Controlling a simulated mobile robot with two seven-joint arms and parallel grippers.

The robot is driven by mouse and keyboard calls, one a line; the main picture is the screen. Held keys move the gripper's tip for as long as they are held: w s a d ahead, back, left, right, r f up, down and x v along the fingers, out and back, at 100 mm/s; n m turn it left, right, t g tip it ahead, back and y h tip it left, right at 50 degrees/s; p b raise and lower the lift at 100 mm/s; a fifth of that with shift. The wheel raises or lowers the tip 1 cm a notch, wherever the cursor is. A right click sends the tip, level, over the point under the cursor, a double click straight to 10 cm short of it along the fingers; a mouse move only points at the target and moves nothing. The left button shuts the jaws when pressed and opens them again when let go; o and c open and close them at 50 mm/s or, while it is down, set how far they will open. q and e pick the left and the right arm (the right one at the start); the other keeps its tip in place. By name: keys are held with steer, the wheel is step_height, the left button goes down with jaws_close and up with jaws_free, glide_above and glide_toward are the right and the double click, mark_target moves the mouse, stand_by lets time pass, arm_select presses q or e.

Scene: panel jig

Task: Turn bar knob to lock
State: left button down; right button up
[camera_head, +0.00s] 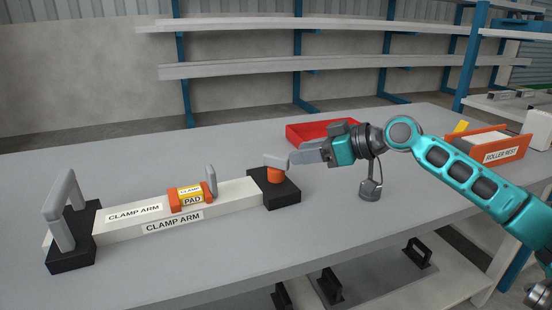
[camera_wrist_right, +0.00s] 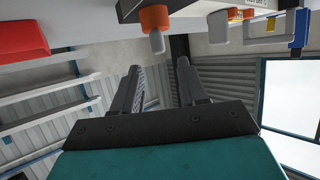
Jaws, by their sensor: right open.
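The bar knob (camera_head: 275,172) has an orange collar and a grey bar handle. It stands on a black block at the right end of the white clamp arm (camera_head: 235,196). In the right wrist view the knob (camera_wrist_right: 155,18) shows at the top, beyond the fingertips. My right gripper (camera_head: 296,157) comes in from the right, its fingertips close to the bar's right end; I cannot tell if they touch. In the wrist view the gripper (camera_wrist_right: 160,68) is open, with nothing between its fingers. My left gripper is out of view.
An orange and yellow pad (camera_head: 189,196) and a grey upright pin (camera_head: 211,180) sit on the clamp arm. A grey handle (camera_head: 60,212) stands at its left end. A red tray (camera_head: 305,131) lies behind the gripper. An orange roller rest bin (camera_head: 490,147) stands at right.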

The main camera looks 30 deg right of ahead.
mark_target(279, 157)
steer(key=shift+x, duration=4.05)
steer(key=shift+c, duration=0.4)
jaws_close()
